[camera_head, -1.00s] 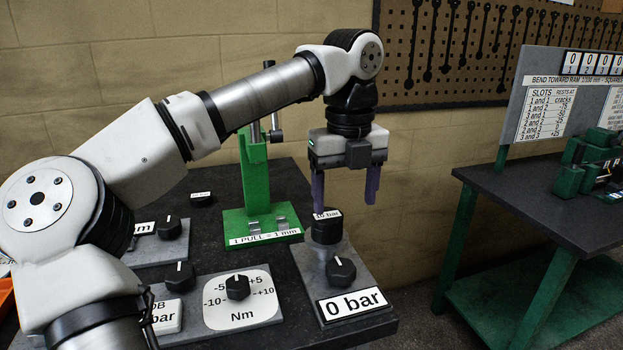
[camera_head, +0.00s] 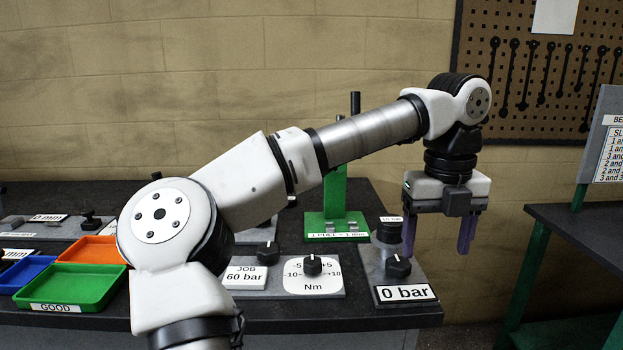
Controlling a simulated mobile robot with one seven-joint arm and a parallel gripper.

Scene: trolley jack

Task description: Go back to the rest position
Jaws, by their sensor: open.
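My gripper (camera_head: 437,252) hangs from my arm at the right of the view, fingers pointing down. Its two purple fingers are apart, with nothing seen between them. It is above and around the right part of the bench's right end. A black knob labelled 10 bar (camera_head: 389,232) stands close to the left finger; whether they touch cannot be told. Below it is a grey block with a second black knob (camera_head: 398,266) and a "0 bar" label (camera_head: 404,292). My arm hides part of the bench's middle.
A green jack stand (camera_head: 335,205) stands behind the "-10 to +10 Nm" dial panel (camera_head: 300,279). Another table (camera_head: 590,228) is right, across a gap.

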